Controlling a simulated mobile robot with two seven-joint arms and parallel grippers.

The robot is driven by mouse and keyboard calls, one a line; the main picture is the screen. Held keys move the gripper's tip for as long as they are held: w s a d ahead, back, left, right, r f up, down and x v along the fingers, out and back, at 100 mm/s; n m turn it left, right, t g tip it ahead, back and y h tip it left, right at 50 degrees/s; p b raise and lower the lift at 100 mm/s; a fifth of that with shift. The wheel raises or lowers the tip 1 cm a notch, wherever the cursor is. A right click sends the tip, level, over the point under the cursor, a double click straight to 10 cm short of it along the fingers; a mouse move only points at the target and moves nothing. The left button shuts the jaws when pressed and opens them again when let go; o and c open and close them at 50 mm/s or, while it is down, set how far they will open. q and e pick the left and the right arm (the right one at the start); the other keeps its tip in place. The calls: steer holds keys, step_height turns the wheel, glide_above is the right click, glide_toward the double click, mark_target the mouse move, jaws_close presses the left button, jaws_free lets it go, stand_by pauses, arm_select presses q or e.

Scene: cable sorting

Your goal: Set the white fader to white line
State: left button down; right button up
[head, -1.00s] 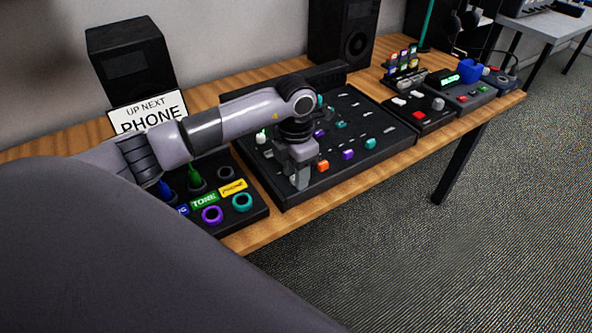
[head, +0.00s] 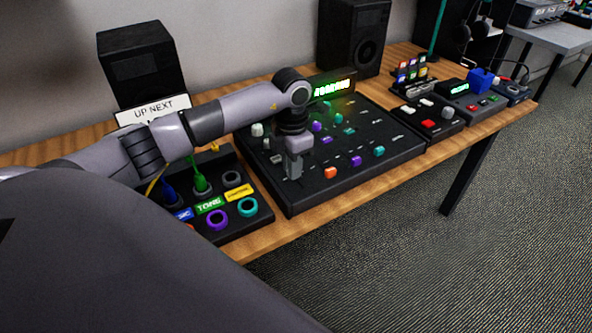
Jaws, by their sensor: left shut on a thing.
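The mixing console (head: 400,158) lies on the wooden table, with coloured fader caps along its front. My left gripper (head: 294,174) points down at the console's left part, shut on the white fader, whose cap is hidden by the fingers. The white line is also not discernible under the gripper. To its right stand the orange fader (head: 330,173), the purple fader (head: 356,160) and the teal fader (head: 379,151). A whitish knob (head: 258,130) stands at the console's back left. My right gripper is out of view.
Left of the console is a cable box (head: 232,228) with coloured rings and plugs. A lit green display (head: 333,89) is at the console's back. Speakers (head: 142,68) (head: 353,38) stand behind. A button box (head: 432,124) is at right.

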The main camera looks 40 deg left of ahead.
arm_select(q)
steer(key=c, duration=1.1)
jaws_free()
steer(key=shift+r, duration=0.15)
step_height(320, 180, up, 7)
